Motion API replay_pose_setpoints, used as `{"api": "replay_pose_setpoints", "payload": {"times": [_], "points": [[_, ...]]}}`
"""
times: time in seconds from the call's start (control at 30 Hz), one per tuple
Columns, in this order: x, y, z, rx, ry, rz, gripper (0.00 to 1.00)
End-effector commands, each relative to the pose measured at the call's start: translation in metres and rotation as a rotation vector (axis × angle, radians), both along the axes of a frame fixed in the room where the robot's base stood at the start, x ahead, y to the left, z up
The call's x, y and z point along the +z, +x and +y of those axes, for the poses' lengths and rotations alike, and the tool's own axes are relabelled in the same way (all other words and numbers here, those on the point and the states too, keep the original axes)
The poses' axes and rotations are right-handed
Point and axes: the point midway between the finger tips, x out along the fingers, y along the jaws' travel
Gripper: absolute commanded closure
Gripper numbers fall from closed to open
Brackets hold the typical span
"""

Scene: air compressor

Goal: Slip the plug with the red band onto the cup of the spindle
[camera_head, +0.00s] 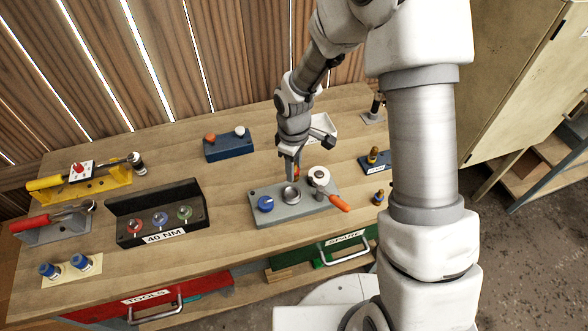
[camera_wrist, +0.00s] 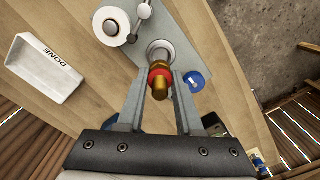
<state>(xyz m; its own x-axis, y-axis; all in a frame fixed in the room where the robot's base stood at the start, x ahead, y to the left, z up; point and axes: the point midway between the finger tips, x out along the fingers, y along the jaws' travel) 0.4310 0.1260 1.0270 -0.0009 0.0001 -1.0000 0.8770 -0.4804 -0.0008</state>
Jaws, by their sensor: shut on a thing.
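The plug with the red band (camera_wrist: 159,78) is brass-coloured and sits between the fingers of my gripper (camera_wrist: 160,88), which is shut on it. In the head view my gripper (camera_head: 292,160) points down over the grey base plate (camera_head: 262,219), and only a bit of red shows by its fingers. The cup of the spindle (camera_head: 291,194) is a round metal ring on that plate. In the wrist view the cup (camera_wrist: 160,49) shows just beyond the plug's far end, partly covered by it. I cannot tell whether plug and cup touch.
A blue knob (camera_head: 265,204) stands left of the cup. A white round part (camera_head: 318,174) and an orange handle (camera_head: 339,203) stand at its right. The white DONE tray (camera_wrist: 45,68) lies behind. A 40 NM rack (camera_head: 160,225) stands left, with bare tabletop between.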

Motion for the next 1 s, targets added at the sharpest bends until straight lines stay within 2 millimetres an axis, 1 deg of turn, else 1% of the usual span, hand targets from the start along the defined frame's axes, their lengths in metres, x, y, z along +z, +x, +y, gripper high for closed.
{"api": "replay_pose_setpoints", "payload": {"times": [0.2,0.67,0.87,1.0], "points": [[0.000,0.003,0.000,-0.005,-0.001,-0.002,1.00],[-0.001,0.003,0.000,-0.005,-0.001,-0.002,1.00],[-0.014,0.003,0.000,-0.005,-0.001,0.000,1.00],[-0.027,0.003,0.000,-0.005,-0.001,0.000,1.00]]}}
